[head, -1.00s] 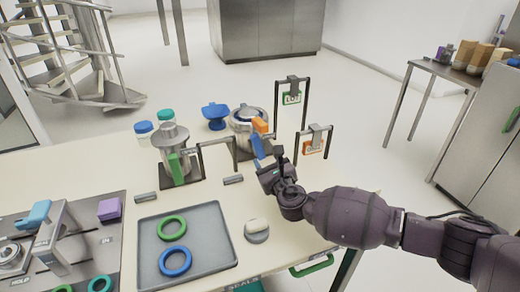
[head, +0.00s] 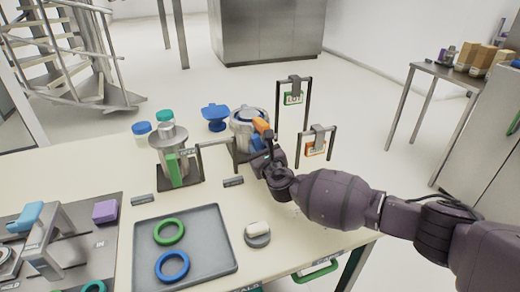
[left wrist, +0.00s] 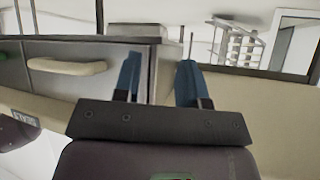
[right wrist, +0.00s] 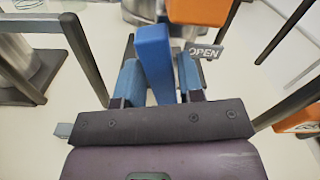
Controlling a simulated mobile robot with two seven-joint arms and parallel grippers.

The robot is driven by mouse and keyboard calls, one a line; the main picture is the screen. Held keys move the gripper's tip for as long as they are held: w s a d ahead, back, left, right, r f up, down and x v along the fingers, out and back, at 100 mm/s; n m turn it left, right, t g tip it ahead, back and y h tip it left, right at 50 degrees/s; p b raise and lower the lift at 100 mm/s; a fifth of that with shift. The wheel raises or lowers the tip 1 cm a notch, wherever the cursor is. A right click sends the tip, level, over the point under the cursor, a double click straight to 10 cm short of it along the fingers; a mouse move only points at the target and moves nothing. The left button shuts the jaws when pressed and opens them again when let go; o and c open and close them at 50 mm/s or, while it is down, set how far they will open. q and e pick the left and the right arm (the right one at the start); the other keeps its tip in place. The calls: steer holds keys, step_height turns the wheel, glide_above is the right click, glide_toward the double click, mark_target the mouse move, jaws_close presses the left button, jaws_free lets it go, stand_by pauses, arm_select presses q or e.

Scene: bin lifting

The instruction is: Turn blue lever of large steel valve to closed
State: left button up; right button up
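The large steel valve (head: 243,118) stands at the back of the table, with an orange part (head: 262,127) on its near right side. Its blue lever (right wrist: 153,60) shows in the right wrist view, and partly in the head view (head: 257,143), where my gripper covers some of it. My right gripper (right wrist: 160,78) is open, with the lever between or just beyond its fingertips; contact cannot be told. An "OPEN" label (right wrist: 203,51) is right of the lever. My left gripper (left wrist: 157,78) is open and empty, and is outside the head view.
A dark frame (head: 216,150) and a smaller steel vessel with a green handle (head: 173,168) stand left of the valve. Tag stands (head: 316,147) rise to its right. A grey tray (head: 210,262) with green and blue rings lies in front.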

jaws_close()
arm_select(q)
steer(key=shift+r, duration=0.1)
